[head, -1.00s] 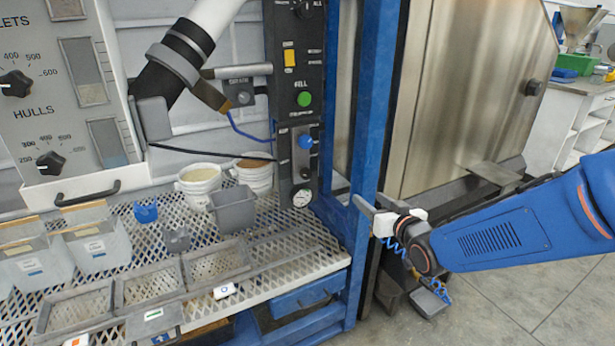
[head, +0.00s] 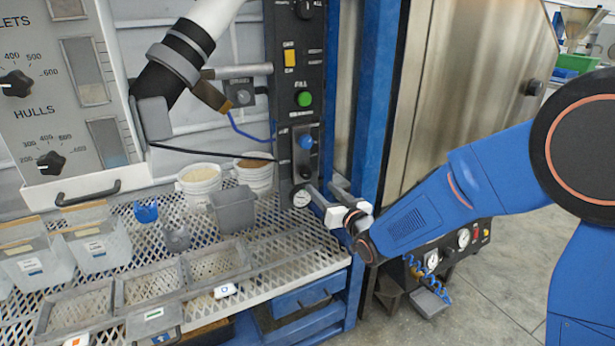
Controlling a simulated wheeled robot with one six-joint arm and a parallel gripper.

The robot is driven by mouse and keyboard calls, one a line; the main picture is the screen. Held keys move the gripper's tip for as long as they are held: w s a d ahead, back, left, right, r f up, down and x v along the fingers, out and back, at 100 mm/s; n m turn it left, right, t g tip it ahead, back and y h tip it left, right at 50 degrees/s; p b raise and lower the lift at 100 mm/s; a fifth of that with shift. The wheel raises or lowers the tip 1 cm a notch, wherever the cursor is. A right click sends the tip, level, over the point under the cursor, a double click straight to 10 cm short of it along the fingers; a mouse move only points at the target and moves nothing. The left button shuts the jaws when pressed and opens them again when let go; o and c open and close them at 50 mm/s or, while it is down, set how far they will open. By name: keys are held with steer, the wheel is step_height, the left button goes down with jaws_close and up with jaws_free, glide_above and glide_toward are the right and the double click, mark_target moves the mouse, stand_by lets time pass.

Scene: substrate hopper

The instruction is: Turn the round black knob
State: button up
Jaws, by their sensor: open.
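A small round black knob (head: 305,172) sits low on the dark control panel (head: 284,130), below a blue knob (head: 306,142) and above a round white gauge (head: 301,198). Nothing is seen between the fingers. Whether a fingertip touches the panel or gauge cannot be told. Other black knobs show: two pointer dials, one at the hulls scale (head: 50,162) and one above it (head: 15,83), and a knob on the steel door (head: 534,87).
A grey bin (head: 233,208) and white tubs (head: 200,180) stand on the mesh shelf (head: 290,250) to the left. A green button (head: 304,99) is higher on the panel.

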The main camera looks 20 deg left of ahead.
mark_target(308, 176)
steer(key=x, duration=1)
steer(key=c, duration=1.1)
